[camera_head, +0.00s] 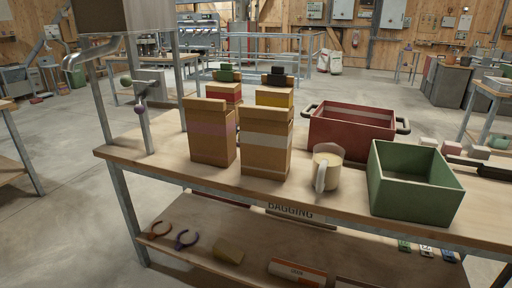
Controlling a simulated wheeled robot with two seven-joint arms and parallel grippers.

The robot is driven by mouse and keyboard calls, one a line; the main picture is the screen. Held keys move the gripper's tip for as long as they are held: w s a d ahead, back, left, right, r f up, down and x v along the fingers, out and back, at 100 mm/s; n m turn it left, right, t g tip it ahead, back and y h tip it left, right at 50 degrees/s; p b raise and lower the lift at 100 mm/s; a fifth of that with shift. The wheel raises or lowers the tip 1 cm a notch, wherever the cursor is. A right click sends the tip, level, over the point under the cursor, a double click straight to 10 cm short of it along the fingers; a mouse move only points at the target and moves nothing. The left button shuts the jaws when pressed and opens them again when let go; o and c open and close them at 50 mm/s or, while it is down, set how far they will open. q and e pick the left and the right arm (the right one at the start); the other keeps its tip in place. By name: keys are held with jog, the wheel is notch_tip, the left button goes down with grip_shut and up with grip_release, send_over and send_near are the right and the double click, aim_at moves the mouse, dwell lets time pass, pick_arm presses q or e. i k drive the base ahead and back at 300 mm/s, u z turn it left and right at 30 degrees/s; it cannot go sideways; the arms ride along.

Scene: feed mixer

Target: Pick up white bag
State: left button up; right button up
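A brown paper bag with a white band (266,146) stands upright near the middle of the wooden table. It is probably the white bag. A second brown bag with a dull pink band (211,133) stands upright just to its left, with a small gap between them. Both bags have folded tops. A whitish sack (328,62) also stands far back on the floor. I cannot make out either of my grippers in this view.
A beige scoop or mug with a pale handle (326,172) stands right of the white-banded bag. Behind it is a red crate (352,134); further right is a green box (412,184). A metal post (144,125) rises at left. Bare tabletop (160,160) lies left of the bags.

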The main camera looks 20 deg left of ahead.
aim_at(267, 133)
jog(key=u, duration=0.25)
jog(key=k, duration=0.45)
jog(key=u, duration=1.5)
jog(key=i, duration=1.1)
jog(key=z, duration=0.6)
jog(key=i, duration=0.85)
jog(key=z, duration=0.75)
